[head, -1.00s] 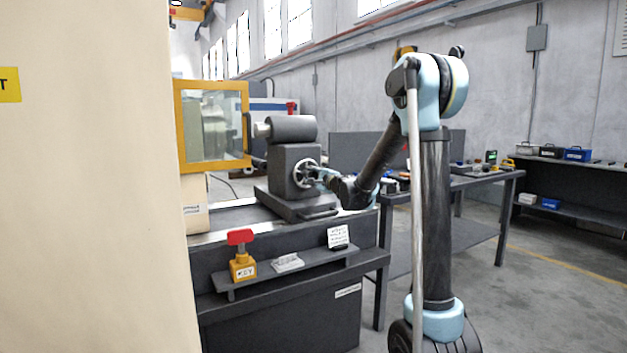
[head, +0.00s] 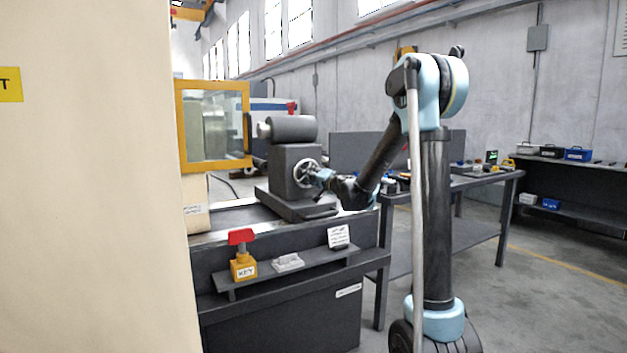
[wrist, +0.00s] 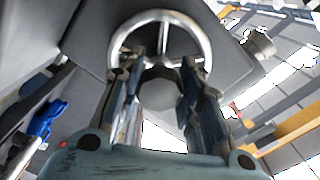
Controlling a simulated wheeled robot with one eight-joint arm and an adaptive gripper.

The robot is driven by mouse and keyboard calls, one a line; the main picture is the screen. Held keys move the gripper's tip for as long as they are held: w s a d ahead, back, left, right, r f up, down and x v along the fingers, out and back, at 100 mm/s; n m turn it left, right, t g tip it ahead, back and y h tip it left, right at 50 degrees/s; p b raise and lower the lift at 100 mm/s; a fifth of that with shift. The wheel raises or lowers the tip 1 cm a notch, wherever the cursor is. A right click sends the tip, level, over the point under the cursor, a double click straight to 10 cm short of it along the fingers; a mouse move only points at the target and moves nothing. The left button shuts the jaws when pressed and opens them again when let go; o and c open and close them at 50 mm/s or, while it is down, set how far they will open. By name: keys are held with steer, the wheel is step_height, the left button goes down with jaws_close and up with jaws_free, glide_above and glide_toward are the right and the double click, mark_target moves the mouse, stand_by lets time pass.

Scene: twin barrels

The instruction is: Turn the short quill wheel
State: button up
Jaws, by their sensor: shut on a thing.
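The quill wheel (head: 306,173) is a small metal handwheel with a bright rim and spokes on the end of the dark grey tailstock (head: 296,160). In the wrist view the wheel's rim (wrist: 203,38) arches across the top, with a dark round hub (wrist: 161,88) below it. My gripper (wrist: 160,62) reaches up to the wheel, one finger on each side of the hub. It is shut on the wheel, though the exact contact is partly hidden by the fingers. In the head view my gripper (head: 318,176) sits at the right side of the wheel.
A yellow-framed guard window (head: 213,164) stands left of the tailstock. A front shelf holds a red-topped yellow key block (head: 243,262) and a small white card (head: 339,236). A large cream panel (head: 90,180) blocks the left. A workbench (head: 465,178) stands behind my arm.

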steer(key=shift+d+f+n, duration=0.1)
steer(key=shift+n, duration=0.5)
steer(key=o, duration=1.1)
steer(key=v, duration=1.2)
steer(key=shift+w+f, duration=0.1)
